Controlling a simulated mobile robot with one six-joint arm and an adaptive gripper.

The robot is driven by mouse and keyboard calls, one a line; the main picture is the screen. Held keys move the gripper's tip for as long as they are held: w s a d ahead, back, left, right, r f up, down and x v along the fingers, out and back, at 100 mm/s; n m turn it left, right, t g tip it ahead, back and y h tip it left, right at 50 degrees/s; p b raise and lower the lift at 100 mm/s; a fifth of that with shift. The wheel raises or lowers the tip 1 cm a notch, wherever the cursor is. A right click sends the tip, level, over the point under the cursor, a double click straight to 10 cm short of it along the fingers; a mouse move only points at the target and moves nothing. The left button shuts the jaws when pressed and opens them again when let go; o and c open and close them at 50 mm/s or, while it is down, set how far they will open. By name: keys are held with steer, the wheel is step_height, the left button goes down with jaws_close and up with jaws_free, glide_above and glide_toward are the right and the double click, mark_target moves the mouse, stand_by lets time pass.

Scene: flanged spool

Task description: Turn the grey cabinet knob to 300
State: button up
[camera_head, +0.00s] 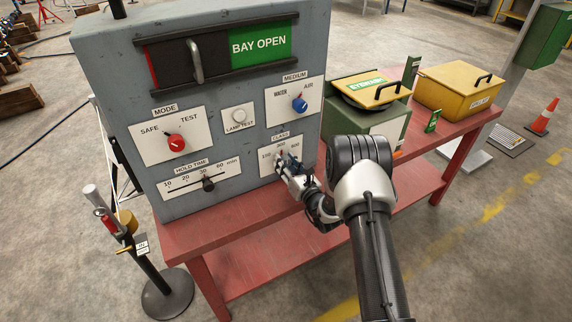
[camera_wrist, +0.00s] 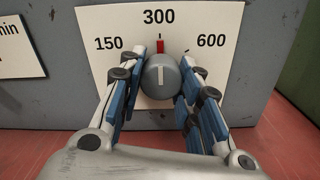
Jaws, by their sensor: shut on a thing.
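The grey knob (camera_wrist: 161,76) sits on a white dial plate (camera_wrist: 215,22) marked 150, 300 and 600 on the cabinet front. In the head view my gripper (camera_head: 285,166) reaches the CLASS plate (camera_head: 268,165) at the cabinet's lower right and hides most of the knob.
The grey cabinet (camera_head: 225,90) also carries a red MODE knob (camera_head: 176,143), a blue MEDIUM knob (camera_head: 299,103), a lamp test button (camera_head: 239,116) and a HOLD TIME slider (camera_head: 208,183). It stands on a red table (camera_head: 240,240). A green box (camera_head: 365,118) and a yellow box (camera_head: 455,95) stand to the right.

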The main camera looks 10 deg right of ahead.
stand_by(0.3)
steer(key=o, duration=1)
steer(key=shift+o, duration=0.2)
steer(key=shift+s, duration=0.1)
steer(key=v, duration=1.1)
steer(key=shift+s, duration=0.35)
steer(key=shift+d, duration=0.15)
